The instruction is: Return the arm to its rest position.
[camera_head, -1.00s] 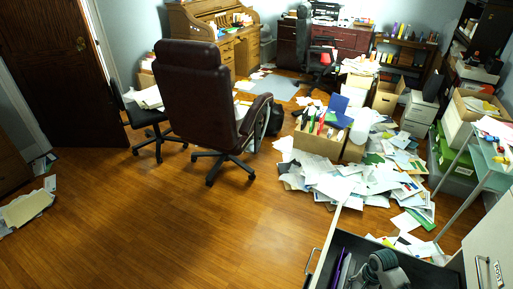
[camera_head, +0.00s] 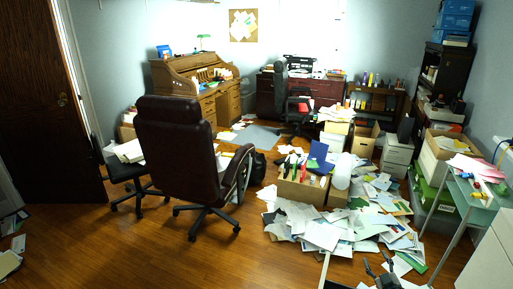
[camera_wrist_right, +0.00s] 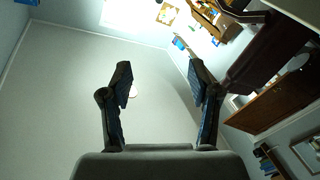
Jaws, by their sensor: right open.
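My right gripper (camera_head: 379,268) shows at the bottom edge of the head view, with its dark fingers pointing up in front of the scattered papers. In the right wrist view its two fingers (camera_wrist_right: 160,75) stand wide apart with nothing between them. Behind them that view shows a pale wall or ceiling, and part of the room seen at a steep tilt. Most of the right arm is out of the head view. My left gripper is in neither view.
A brown office chair (camera_head: 178,150) stands left of centre. Papers (camera_head: 322,234) cover the floor before a cardboard box (camera_head: 301,190). A glass side table (camera_head: 478,190) and a pale cabinet (camera_head: 489,258) stand at right. Wood floor (camera_head: 130,250) is clear at front left.

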